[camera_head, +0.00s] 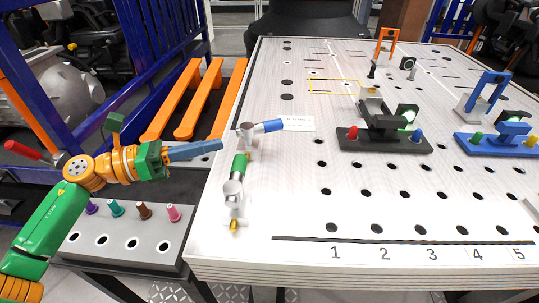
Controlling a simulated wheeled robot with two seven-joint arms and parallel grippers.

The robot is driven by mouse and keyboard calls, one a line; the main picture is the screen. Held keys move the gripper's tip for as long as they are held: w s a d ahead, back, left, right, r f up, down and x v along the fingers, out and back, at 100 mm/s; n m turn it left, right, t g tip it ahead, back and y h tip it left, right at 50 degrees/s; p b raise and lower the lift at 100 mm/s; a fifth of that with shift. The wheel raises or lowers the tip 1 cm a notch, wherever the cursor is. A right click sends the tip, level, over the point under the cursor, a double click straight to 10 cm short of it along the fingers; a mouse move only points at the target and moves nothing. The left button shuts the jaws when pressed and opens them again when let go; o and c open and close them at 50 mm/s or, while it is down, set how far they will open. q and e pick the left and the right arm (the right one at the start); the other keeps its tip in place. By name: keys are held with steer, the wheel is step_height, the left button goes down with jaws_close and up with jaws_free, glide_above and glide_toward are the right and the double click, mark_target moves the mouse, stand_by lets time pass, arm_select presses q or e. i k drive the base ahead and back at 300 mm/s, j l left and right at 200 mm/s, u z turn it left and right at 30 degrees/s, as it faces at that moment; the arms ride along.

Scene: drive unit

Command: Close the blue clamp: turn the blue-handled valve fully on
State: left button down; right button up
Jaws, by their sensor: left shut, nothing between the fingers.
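The blue-handled valve (268,126) stands near the left edge of the white perforated table. Its blue handle points right from the grey valve body, roughly crosswise to the table's left edge. My left gripper (220,146) comes in from the left, with its blue-grey fingers shut and empty. Its tips appear left of the blue-handled valve and apart from it; the exact depth gap is hard to tell. The blue clamp (497,140) is on a blue base at the right side of the table; its fine state is too small to tell. My right gripper is not in view.
A green-handled valve (239,166) stands just in front of the blue one, close to my gripper. A black clamp fixture (384,143) has red and blue knobs. A grey block with colored pegs (130,240) lies at the lower left. The table's front middle is clear.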

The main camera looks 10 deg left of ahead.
mark_target(247, 130)
steer(key=k, duration=0.9)
